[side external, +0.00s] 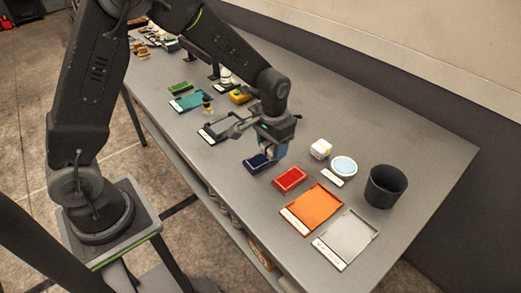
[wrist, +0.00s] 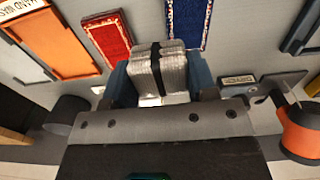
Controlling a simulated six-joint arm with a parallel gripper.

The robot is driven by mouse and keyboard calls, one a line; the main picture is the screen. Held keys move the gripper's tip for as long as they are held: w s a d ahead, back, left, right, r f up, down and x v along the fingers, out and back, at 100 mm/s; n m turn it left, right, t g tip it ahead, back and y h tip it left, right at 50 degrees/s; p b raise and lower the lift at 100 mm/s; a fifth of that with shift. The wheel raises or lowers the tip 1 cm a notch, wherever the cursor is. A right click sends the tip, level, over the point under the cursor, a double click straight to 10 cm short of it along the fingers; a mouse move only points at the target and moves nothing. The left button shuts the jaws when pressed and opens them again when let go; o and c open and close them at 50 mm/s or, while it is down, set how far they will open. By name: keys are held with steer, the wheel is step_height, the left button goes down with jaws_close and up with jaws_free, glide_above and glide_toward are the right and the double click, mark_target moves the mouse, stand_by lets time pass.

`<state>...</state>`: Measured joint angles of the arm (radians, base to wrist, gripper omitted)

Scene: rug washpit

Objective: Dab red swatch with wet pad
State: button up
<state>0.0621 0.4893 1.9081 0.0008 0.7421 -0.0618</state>
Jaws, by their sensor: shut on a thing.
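The red swatch (side external: 290,179) lies flat on the grey bench, between a blue swatch (side external: 257,163) and an orange tray. In the wrist view the red swatch (wrist: 107,40) has a pale patterned border and lies ahead and left of the jaws. My gripper (wrist: 160,85) is shut on a pale grey, ridged pad (wrist: 173,70) with a dark band round it. In the side view my gripper (side external: 270,148) points down just behind the blue swatch, and its fingers mostly hide the pad. The pad appears apart from the red swatch; its height is unclear. Wetness cannot be told.
The orange tray (side external: 313,208) and a grey tray (side external: 345,240) lie at the front right. A dark tray (side external: 218,130) lies left.

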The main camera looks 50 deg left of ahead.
glide_toward(290, 177)
steer(key=shift+d+f, duration=0.1)
steer(key=shift+f, duration=2.9)
steer(key=shift+f, duration=0.55)
steer(key=shift+r, duration=0.15)
steer(key=shift+r, duration=3.4)
steer(key=shift+f, duration=3)
steer(key=shift+f, duration=0.5)
